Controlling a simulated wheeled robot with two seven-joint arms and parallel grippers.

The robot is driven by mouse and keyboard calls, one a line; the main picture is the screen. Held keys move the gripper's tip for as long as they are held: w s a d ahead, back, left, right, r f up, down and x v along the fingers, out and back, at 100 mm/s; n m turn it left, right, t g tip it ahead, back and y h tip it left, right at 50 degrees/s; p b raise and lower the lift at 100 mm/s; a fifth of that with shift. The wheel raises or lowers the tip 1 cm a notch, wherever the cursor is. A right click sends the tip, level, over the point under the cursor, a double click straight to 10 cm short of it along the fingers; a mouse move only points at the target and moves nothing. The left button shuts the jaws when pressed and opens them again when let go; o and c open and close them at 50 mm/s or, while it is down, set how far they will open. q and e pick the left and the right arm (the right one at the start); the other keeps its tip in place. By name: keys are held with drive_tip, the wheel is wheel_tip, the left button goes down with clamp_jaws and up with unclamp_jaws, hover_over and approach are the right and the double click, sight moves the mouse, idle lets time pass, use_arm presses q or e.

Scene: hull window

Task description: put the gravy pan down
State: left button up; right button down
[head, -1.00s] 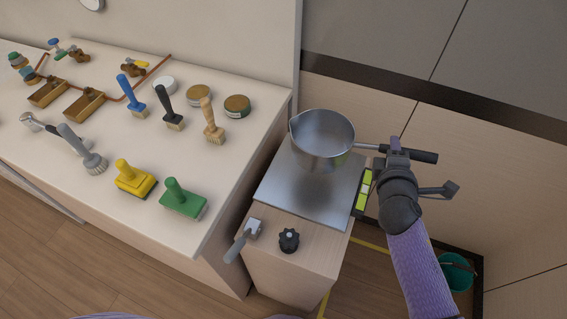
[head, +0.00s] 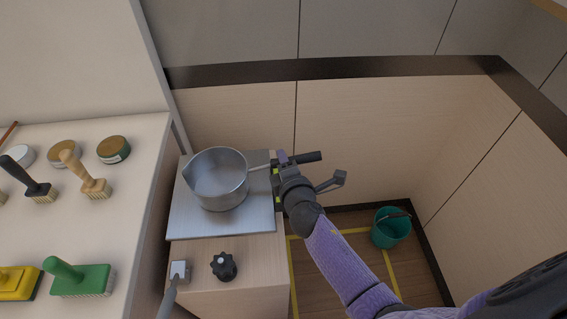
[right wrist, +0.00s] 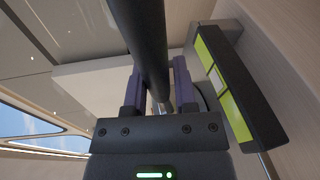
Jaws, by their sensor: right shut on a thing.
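The gravy pan (head: 218,180) is a round, empty metal saucepan at the left of the head view. It is upright over the square steel plate (head: 240,226) on top of a wooden cabinet; I cannot tell whether its base touches the plate. Its dark handle (head: 308,157) points right. My right gripper (head: 283,160) is shut on the handle, beside the plate's right edge. In the right wrist view the dark handle (right wrist: 145,45) runs between the two fingers. The pan's body is not clear there. My left gripper is not in view.
A black knob (head: 224,265) and a grey lever (head: 179,272) sit on the cabinet's front. The counter (head: 125,215) at left holds brushes and tins. A teal bucket (head: 388,232) stands on the floor at right, by yellow floor tape. A wall rises close behind.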

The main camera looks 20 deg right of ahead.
drive_tip(key=shift+c, duration=2.4)
unclamp_jaws()
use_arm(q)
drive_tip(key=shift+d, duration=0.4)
use_arm(e)
drive_tip(key=shift+o, duration=0.4)
drive_tip(key=shift+r, duration=0.2)
drive_tip(key=p+v, duration=0.2)
drive_tip(key=v, duration=1)
drive_tip(key=s+a+f+m+g+y, duration=0.1)
drive_tip(key=s+f+m+g, duration=0.4)
drive_tip(key=f, duration=0.6)
drive_tip(key=s+f+m+g+y, duration=0.1)
drive_tip(key=s+f+m+g, duration=0.15)
drive_tip(key=s+f, duration=0.6)
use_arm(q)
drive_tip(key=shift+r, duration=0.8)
use_arm(e)
drive_tip(key=s+d+f+m+g, duration=0.1)
drive_tip(key=s+f+m+g, duration=0.2)
drive_tip(key=s+f, duration=0.3)
drive_tip(key=s+d+f+m+g, duration=0.2)
drive_tip(key=s+f+m+g, duration=0.2)
drive_tip(key=s, duration=0.7)
drive_tip(key=shift+f+m, duration=0.55)
drive_tip(key=shift+f, duration=0.4)
